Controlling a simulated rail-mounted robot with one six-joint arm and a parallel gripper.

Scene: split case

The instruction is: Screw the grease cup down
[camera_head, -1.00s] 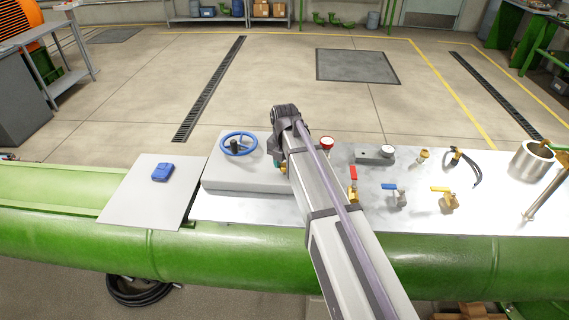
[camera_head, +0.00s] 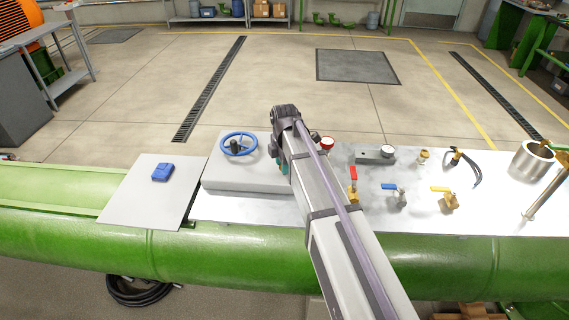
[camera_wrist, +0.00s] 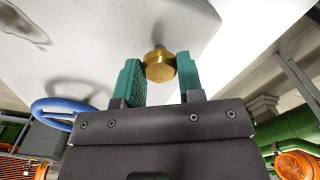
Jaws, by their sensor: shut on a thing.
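The grease cup (camera_wrist: 159,66) is a brass-coloured, faceted piece between my two teal fingertips in the wrist view, against a pale grey block (camera_wrist: 100,35). My gripper (camera_wrist: 160,78) is shut on it, with one finger on each side. In the head view my gripper (camera_head: 283,167) is mostly hidden behind my own arm, at the right end of the grey block; only a bit of teal shows. The cup is hidden there. I cannot tell how far down the cup sits.
A blue handwheel (camera_head: 239,144) stands on the block, left of my gripper. A blue box (camera_head: 163,172) lies on a plate further left. Right of my arm are a red-rimmed gauge (camera_head: 327,143), a red-handled valve (camera_head: 353,185), other valves and a metal cylinder (camera_head: 532,159).

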